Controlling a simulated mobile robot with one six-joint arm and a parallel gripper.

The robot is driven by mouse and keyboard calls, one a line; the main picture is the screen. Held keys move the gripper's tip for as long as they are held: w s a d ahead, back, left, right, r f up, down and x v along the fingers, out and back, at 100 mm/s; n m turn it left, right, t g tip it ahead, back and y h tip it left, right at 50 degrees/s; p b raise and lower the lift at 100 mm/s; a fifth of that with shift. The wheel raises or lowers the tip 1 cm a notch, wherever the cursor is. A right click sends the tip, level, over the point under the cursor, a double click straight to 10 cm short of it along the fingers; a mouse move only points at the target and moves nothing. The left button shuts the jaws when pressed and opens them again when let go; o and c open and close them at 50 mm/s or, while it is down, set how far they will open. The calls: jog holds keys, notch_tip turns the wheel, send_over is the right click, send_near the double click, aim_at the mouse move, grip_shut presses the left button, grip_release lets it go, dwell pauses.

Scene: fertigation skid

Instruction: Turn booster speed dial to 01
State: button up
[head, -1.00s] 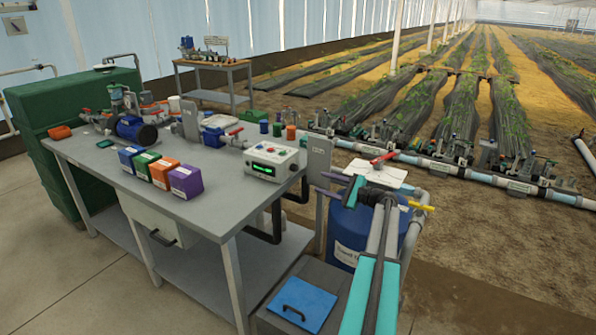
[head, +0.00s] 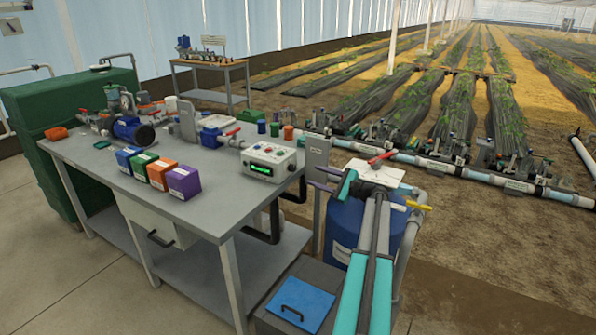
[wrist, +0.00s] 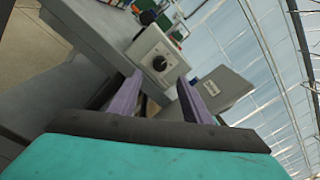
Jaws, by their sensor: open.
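The control box (head: 270,160) is a pale box with a green-lit display and small buttons, near the right end of the grey bench. In the wrist view a round black dial (wrist: 159,63) sits on a pale face of the box (wrist: 146,45). Its setting is too small to read, and the head view does not show this dial clearly. My gripper (head: 315,177) is open and empty, off the bench's right end and to the right of the box. In the wrist view its two purple fingers (wrist: 160,82) point toward the dial, apart from it.
A grey upright panel (head: 317,152) stands right of the box, close to my fingers. Several coloured cartons (head: 158,173) stand left of the box. A blue drum (head: 345,220) stands below my arm.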

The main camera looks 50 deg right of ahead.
aim_at(294, 169)
jog(key=w, duration=0.3)
jog(key=w+a, duration=0.1)
jog(key=w, duration=0.5)
jog(key=shift+w+a+p, duration=0.35)
jog(key=shift+a+p, duration=0.05)
jog(key=c, duration=1)
jog(key=shift+c, duration=0.2)
